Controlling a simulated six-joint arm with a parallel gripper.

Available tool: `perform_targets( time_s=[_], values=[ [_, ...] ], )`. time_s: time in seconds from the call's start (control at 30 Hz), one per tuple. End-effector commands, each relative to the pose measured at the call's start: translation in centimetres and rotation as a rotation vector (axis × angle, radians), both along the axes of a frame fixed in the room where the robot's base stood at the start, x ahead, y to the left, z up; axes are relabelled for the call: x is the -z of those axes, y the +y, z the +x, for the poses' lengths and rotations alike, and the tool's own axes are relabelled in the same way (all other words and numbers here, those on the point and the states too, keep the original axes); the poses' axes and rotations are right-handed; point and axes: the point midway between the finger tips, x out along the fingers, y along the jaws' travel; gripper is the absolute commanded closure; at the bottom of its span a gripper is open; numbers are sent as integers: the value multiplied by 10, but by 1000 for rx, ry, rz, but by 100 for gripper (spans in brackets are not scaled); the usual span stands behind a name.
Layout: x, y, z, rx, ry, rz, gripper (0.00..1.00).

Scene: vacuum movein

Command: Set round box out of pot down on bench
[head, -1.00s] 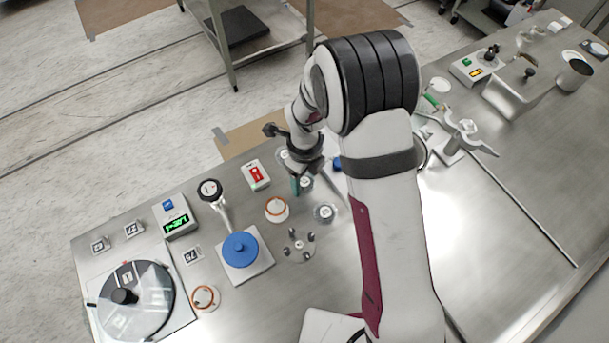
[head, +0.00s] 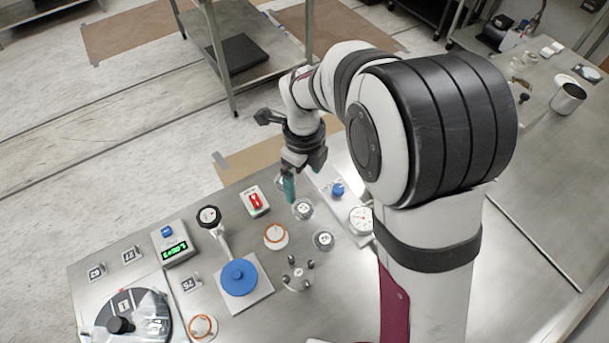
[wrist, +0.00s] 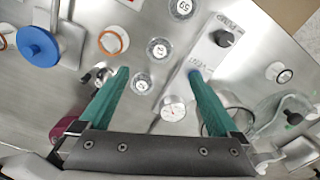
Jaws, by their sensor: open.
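My gripper (head: 288,190) is open and empty above the bench (head: 215,295); its two teal fingers are wide apart in the wrist view (wrist: 158,73). Two small clear round boxes with printed labels stand below, one (head: 303,209) near the fingers and one (head: 324,240) closer to the camera. They also show between the fingers in the wrist view, the first (wrist: 160,49) and the second (wrist: 142,82). A further labelled round box (wrist: 181,8) is at the top edge there. An open, dark-rimmed round vessel, perhaps the pot, is partly behind the right finger; its inside is unclear.
A blue-knobbed plate (head: 239,278), an orange-ringed dish (head: 276,236) and a peg stand (head: 298,273) are left of or near the boxes. A dial gauge (head: 361,219) stands right of them. A clear black-knobbed piece (wrist: 286,112) lies at the wrist view's right. My arm hides the middle bench.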

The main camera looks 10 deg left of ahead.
Motion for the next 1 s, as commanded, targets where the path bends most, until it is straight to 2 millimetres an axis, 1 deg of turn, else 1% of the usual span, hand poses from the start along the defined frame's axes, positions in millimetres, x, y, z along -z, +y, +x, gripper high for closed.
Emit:
perform_targets(
  time_s=[0.03,0.17,0.23,0.27,0.33,0.37,0.4,0.47,0.5,0.57,0.6,0.63,0.7,0.73,0.83,1.0],
  values=[
    [-4,0,0,0,-1,1,3],
    [-8,-1,0,-2,0,1,3],
    [-18,-12,-4,-54,0,5,3],
    [-27,-22,-9,-107,1,10,3],
    [-55,-58,-31,-302,3,28,3],
    [-68,-75,-46,-408,4,39,3],
    [-81,-97,-68,-559,2,55,3],
    [-95,-122,-104,-784,-9,81,3],
    [-100,-134,-127,-925,-20,98,3],
    [-103,-146,-158,-1113,-43,117,3],
    [-103,-151,-175,-1218,-58,126,3],
    [-102,-153,-186,-1283,-69,132,3],
    [-100,-156,-203,-1398,-88,140,3],
    [-99,-156,-207,-1430,-95,142,3],
    [-98,-157,-212,-1475,-101,145,3],
    [-98,-156,-212,-1477,-101,145,3]
  ],
)
